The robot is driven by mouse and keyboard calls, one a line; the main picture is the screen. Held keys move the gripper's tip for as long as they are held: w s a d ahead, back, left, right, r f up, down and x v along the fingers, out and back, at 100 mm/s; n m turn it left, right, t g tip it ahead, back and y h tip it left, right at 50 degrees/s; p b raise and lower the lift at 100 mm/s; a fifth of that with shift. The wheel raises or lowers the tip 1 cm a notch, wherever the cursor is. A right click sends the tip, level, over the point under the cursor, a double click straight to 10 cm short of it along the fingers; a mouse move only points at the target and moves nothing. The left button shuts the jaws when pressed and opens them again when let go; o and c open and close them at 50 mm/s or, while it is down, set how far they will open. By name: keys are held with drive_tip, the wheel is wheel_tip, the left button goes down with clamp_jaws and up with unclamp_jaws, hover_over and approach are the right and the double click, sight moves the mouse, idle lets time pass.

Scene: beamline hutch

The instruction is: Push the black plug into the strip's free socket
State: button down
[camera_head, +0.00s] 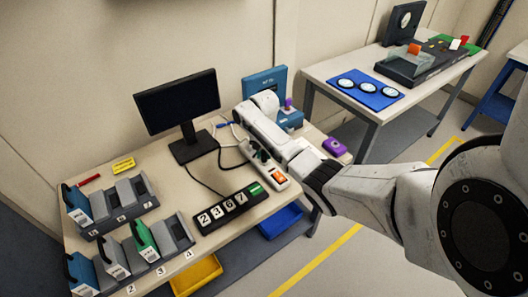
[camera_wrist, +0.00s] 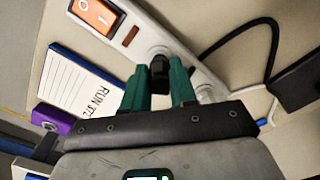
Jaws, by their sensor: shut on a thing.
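The white power strip (camera_wrist: 190,62) runs diagonally across the wrist view, with a lit orange switch (camera_wrist: 95,14) at its upper left end. It also lies on the bench in the head view (camera_head: 285,184). My gripper (camera_wrist: 159,86) has green fingers shut on the black plug (camera_wrist: 158,70). The plug is over the strip, right by a round socket (camera_wrist: 157,51) that it partly covers. I cannot tell how far it is seated, as the fingers hide its sides. A pale plug (camera_wrist: 206,93) sits farther along the strip, partly behind the right finger.
A black cable (camera_wrist: 245,27) loops beside the strip. A RUN IT card (camera_wrist: 75,80) and a purple object (camera_wrist: 52,118) lie left of my gripper. A numbered black panel (camera_head: 228,207), a monitor (camera_head: 178,103) and slotted holders (camera_head: 120,205) stand on the bench.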

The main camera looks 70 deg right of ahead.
drive_tip(key=shift+f+b, duration=0.4)
drive_tip(key=shift+f, duration=0.15)
idle(0.5)
drive_tip(key=c, duration=0.8)
unclamp_jaws()
wheel_tip(320, 180, up, 11)
drive_tip(key=shift+f+b, duration=0.1)
drive_tip(key=shift+b, duration=0.2)
